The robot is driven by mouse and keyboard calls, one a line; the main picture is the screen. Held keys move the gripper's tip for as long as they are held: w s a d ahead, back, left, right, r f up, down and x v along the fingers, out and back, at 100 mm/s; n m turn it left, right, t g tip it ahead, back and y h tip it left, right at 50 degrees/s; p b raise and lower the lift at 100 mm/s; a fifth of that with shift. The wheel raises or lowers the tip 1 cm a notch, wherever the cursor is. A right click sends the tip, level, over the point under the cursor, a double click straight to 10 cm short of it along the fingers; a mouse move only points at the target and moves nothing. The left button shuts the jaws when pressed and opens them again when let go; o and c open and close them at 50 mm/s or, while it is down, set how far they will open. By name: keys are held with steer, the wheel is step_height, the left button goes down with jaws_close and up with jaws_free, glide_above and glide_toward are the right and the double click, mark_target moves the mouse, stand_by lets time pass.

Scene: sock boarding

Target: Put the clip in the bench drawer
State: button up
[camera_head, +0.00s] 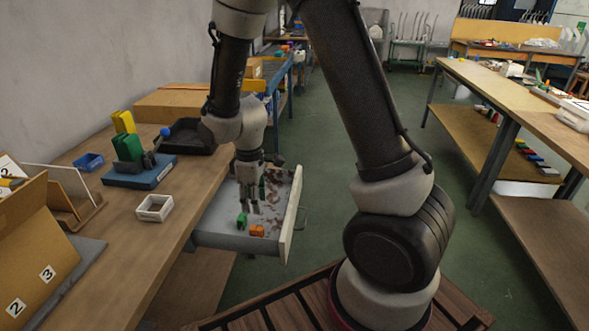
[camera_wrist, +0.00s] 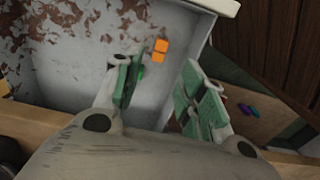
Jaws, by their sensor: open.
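The bench drawer (camera_head: 216,240) is pulled out from the workbench, and its inside also shows in the wrist view (camera_wrist: 75,75).
Brown flakes (camera_head: 272,185) cover part of the drawer floor. Green floor is free beyond the drawer.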

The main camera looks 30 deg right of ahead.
steer(key=s+d+r+m+t, duration=0.2)
steer(key=s+d+r+m, duration=0.3)
steer(key=r, duration=0.6)
steer(key=s+d+r+m+t, duration=0.1)
steer(key=s+d+r+m, duration=0.1)
steer(key=s+d+r, duration=0.65)
steer(key=s+d+r+m+t, duration=0.1)
steer(key=s+d+r+m, duration=0.1)
steer(key=s+r, duration=0.3)
step_height(320, 180, up, 2)
steer(key=shift+s+d+r+m, duration=0.1)
steer(key=shift+s+d+m, duration=0.05)
steer(key=shift+m, duration=0.75)
